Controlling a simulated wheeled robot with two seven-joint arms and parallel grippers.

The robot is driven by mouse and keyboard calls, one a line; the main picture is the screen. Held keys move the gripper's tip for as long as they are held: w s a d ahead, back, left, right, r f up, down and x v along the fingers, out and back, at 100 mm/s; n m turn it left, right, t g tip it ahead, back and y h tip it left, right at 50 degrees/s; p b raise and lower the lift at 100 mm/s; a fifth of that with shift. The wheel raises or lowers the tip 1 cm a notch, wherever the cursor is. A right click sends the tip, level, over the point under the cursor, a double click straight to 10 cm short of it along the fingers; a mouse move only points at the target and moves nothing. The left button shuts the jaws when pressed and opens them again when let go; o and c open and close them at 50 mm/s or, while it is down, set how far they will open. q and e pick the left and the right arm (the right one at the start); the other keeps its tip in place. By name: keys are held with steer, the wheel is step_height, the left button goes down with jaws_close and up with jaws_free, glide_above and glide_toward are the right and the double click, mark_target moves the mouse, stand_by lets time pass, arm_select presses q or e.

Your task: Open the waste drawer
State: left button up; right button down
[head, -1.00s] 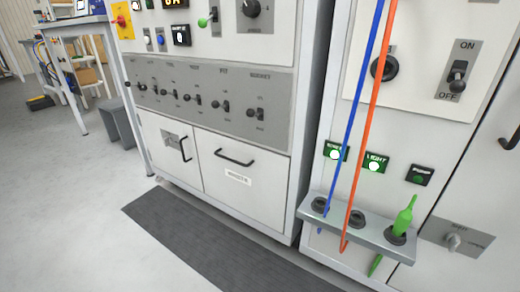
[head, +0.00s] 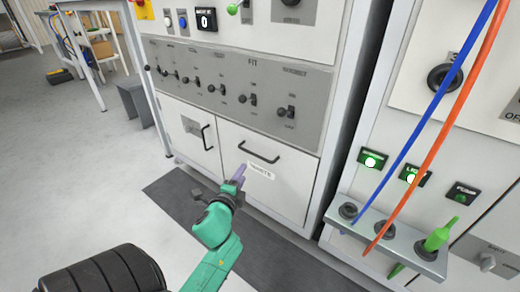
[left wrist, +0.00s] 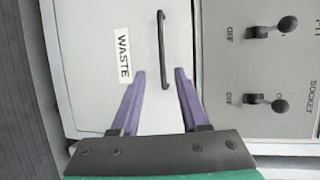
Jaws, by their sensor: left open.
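The waste drawer (head: 290,195) is a pale front panel low on the cabinet, with a white label reading WASTE (left wrist: 123,56) and a black bar handle (head: 259,151). It looks shut, flush with the cabinet. My left gripper (head: 239,173) is in front of the drawer, just below the handle in the head view. In the left wrist view its purple fingers (left wrist: 160,75) are apart, and the handle (left wrist: 162,50) lies ahead between their tips. I cannot tell whether they touch it; nothing is held. My right gripper is not in view.
A smaller door (head: 190,134) with its own handle is left of the drawer. Toggle switches (head: 247,98) line the grey panel above. At right, a holder shelf (head: 385,238) juts out with blue and orange cables. A dark mat (head: 175,192) covers the floor.

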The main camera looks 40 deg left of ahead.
mark_target(253, 154)
arm_select(q)
steer(key=b+x, duration=0.1)
steer(key=x, duration=0.4)
steer(key=b+x, duration=0.2)
steer(key=x, duration=0.2)
steer(key=b+x, duration=0.1)
steer(key=x, duration=0.4)
steer(key=shift+w+a+r, duration=0.1)
steer(key=shift+w+a, duration=0.1)
steer(key=shift+a, duration=0.2)
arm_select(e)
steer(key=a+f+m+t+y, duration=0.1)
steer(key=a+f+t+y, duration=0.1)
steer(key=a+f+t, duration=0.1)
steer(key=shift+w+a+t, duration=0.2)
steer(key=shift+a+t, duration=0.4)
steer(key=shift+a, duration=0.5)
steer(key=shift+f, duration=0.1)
arm_select(q)
jaws_close()
